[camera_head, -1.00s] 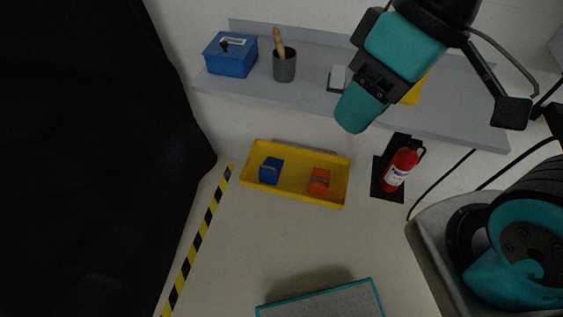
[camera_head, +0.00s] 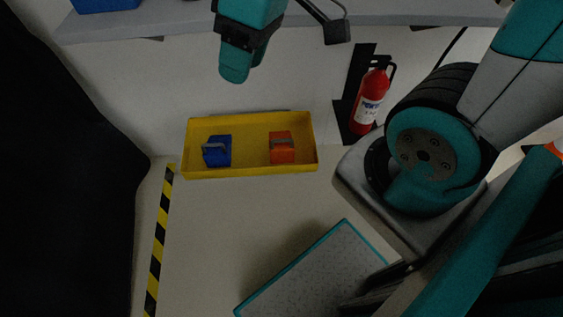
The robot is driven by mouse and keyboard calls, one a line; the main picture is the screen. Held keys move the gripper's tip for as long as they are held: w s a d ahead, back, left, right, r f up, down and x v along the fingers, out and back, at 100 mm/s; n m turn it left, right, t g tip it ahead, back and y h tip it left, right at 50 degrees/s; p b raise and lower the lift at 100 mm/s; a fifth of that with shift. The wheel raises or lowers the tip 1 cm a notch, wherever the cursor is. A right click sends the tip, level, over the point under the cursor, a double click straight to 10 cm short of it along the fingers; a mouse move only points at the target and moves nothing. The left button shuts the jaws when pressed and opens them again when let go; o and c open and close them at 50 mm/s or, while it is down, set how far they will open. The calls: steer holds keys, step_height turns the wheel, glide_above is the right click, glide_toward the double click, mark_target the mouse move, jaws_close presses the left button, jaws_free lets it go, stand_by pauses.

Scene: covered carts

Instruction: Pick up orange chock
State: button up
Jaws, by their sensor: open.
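My gripper (camera_head: 235,76) hangs at the top of the picture, above and a little left of the orange chock. It is open and touches nothing in view. Its jaws are seen edge-on, so the gap between the fingertips is hidden.
A grey shelf (camera_head: 290,22) runs along the wall behind my gripper, with a blue box (camera_head: 105,4) at its left end. A red fire extinguisher (camera_head: 370,100) stands right of the tray. Yellow-black tape (camera_head: 158,245) marks the floor at left, beside a dark curtain (camera_head: 60,180).

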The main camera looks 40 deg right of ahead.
steer(key=w+d+f+b, duration=0.35)
steer(key=f+b, duration=0.35)
steer(key=f, duration=0.3)
steer(key=w+d+f+b, duration=0.35)
steer(key=f+b, duration=0.35)
steer(key=f, duration=0.4)
steer(key=n+t+y+b, duration=0.1)
steer(key=n+t+b, duration=0.3)
steer(key=b, duration=0.8)
glide_toward(282, 149)
steer(key=shift+n+g, duration=0.3)
steer(key=shift+g, duration=0.3)
steer(key=w+a+f+b, duration=0.2)
steer(key=b, duration=0.1)
steer(key=w+a+f+b, duration=0.2)
steer(key=f+b, duration=0.1)
steer(key=b, duration=0.1)
steer(key=shift+w+a+f, duration=0.2)
steer(key=shift+w+a, duration=0.2)
steer(key=shift+r, duration=0.1)
jaws_close()
